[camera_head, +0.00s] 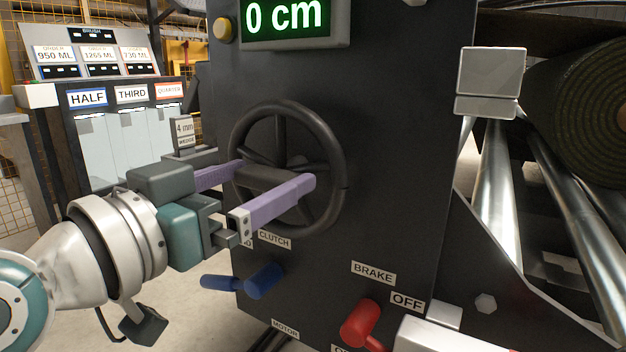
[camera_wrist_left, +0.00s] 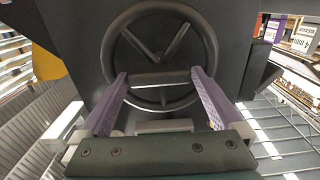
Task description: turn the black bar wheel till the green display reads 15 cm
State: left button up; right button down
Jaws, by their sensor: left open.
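The black bar wheel (camera_head: 335,130) is mounted on the face of a dark panel, with spokes and a thick bar (camera_wrist_left: 158,78) across its middle. The green display (camera_head: 285,15) above it reads 0 cm; its top is cut off by the frame edge. My left gripper (camera_head: 275,173) is at the wheel with its two purple fingers spread wide. In the left wrist view the fingertips stand on either side of the bar, with gaps visible. Whether either finger touches the wheel I cannot tell. My right gripper is in neither view.
Below the wheel are a blue clutch lever (camera_head: 264,281) and a red brake lever (camera_head: 361,325). A small 4 mm block (camera_head: 183,133) stands left of the wheel. Metal rollers (camera_head: 494,185) and a turf roll (camera_head: 580,100) are at right.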

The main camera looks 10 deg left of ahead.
pick_arm(q)
grip_shut()
dwell(0.8)
